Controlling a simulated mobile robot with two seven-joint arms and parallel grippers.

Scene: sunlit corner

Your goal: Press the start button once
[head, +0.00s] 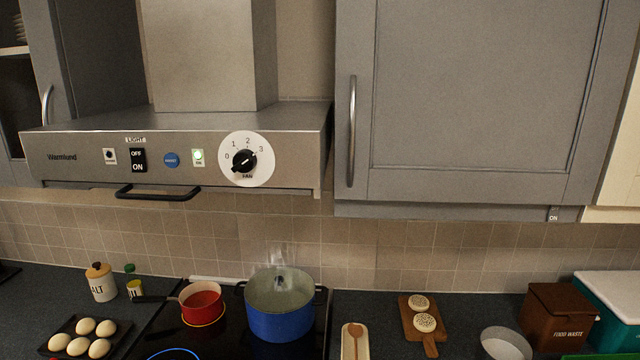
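A steel range hood (75,142) hangs at the upper left of the head view. Its front panel has a round blue button (171,160) with a small label I cannot read clearly. Left of it are a black light switch (138,160) marked OFF and ON and a small white plate with a dark centre (110,156). Right of it are a lit green lamp (198,156) and a black fan knob (244,160) on a white dial numbered 0 to 3. No control is readably marked start. Neither of my grippers shows.
A black bar handle (157,193) sticks out under the hood's panel. Below, a steaming blue pot (280,318) and a red saucepan (201,304) stand on the hob. A grey cupboard (480,90) is right of the hood. The space before the panel looks clear.

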